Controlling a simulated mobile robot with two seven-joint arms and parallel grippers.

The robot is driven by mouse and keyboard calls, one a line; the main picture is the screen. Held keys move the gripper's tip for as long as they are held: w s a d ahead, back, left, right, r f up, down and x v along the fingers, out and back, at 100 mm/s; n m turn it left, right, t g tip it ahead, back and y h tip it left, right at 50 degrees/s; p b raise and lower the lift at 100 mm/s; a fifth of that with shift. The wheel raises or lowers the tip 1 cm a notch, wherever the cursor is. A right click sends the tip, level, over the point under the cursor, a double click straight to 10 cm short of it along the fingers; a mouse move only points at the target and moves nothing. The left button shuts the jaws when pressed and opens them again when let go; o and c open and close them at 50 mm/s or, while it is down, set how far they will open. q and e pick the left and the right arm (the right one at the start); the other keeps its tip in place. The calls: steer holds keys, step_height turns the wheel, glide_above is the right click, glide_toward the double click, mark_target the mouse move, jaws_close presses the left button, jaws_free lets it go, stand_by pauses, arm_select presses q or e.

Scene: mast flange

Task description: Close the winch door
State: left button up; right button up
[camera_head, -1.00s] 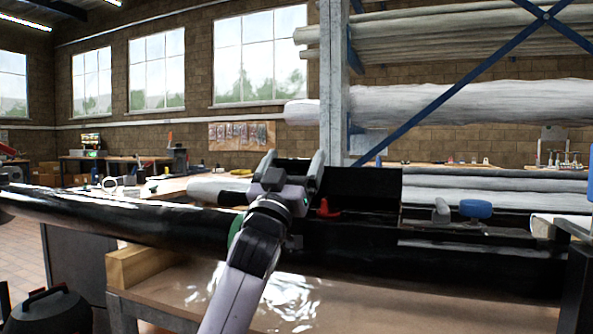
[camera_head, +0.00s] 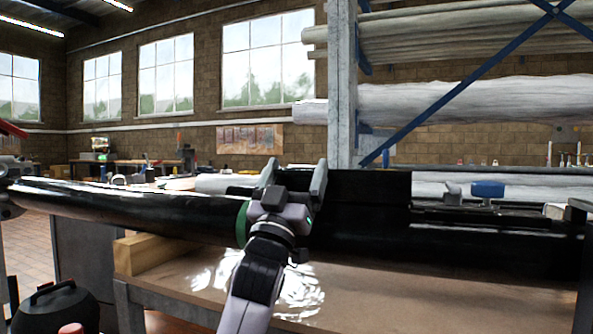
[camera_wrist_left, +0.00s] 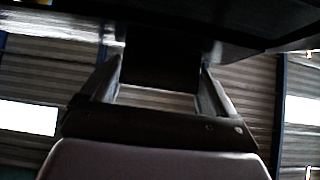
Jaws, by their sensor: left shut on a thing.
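The winch door (camera_head: 370,187) is a black panel on the long black mast (camera_head: 130,205), right of the green band. It is still raised along its upper edge; its exact angle is hard to tell. My left gripper (camera_head: 293,180) is at the door's left end, fingers pointing up and away. In the left wrist view, its two fingers (camera_wrist_left: 160,85) are on both sides of a dark block, which appears to be part of the door (camera_wrist_left: 160,62). My right gripper is not in view.
The mast lies across a bench (camera_head: 200,285) on a wooden block (camera_head: 150,253). A blue-topped fitting (camera_head: 488,189) stands right of the door. A rack (camera_head: 343,90) with wrapped mast tubes is behind. A black case (camera_head: 60,305) is at the lower left.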

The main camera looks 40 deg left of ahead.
arm_select(q)
steer(key=shift+f, duration=0.5)
steer(key=shift+w, duration=0.1)
steer(key=shift+c, duration=0.2)
steer(key=o, duration=1.3)
steer(key=shift+f, duration=0.15)
steer(key=shift+s+r+v, duration=0.1)
steer(key=shift+v, duration=1.65)
steer(key=shift+s+r+v, duration=0.1)
steer(key=shift+s+v, duration=0.05)
steer(key=shift+v, duration=1.55)
